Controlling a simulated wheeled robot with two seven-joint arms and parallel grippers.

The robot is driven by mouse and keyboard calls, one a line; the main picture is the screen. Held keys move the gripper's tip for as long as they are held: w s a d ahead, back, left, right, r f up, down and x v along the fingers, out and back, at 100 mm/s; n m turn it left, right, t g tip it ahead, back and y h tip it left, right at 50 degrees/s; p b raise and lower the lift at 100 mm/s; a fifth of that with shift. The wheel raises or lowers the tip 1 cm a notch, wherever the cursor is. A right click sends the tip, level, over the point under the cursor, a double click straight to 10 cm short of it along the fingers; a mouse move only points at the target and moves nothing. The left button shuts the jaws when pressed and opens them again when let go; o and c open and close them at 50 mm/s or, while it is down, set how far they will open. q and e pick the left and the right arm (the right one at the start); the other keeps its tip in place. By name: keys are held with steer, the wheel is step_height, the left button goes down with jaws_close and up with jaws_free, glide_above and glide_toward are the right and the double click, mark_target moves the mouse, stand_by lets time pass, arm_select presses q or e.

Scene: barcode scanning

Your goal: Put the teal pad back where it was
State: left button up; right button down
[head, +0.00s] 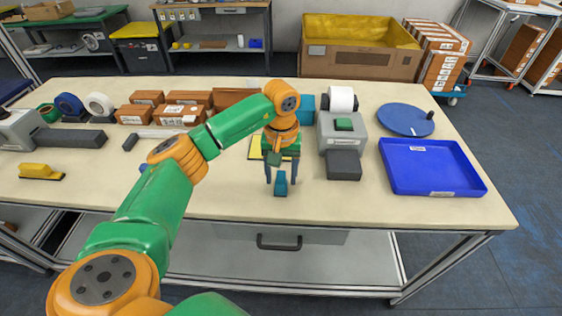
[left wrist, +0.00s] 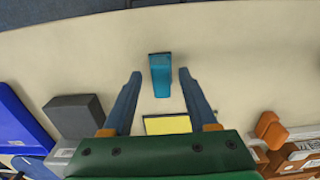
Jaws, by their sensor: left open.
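The teal pad (head: 281,187) is a small, narrow teal block on the front part of the table, near its front edge. It also shows in the left wrist view (left wrist: 160,76). My left gripper (head: 281,181) points down over it and is open. In the left wrist view the two fingertips (left wrist: 160,78) stand to either side of the pad, with a gap on each side. My right gripper is not in view.
A yellow pad with a dark rim (left wrist: 167,125) lies behind the gripper. A grey device (head: 343,135) with a dark block in front and a blue tray (head: 432,184) stand to the right. Brown boxes (head: 183,115) stand at the back left. The table's front left is mostly clear.

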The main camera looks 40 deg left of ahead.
mark_target(281, 180)
arm_select(q)
step_height(281, 180, up, 10)
steer(key=shift+r+p, duration=0.25)
steer(key=shift+p, duration=0.05)
steer(key=shift+f, duration=0.1)
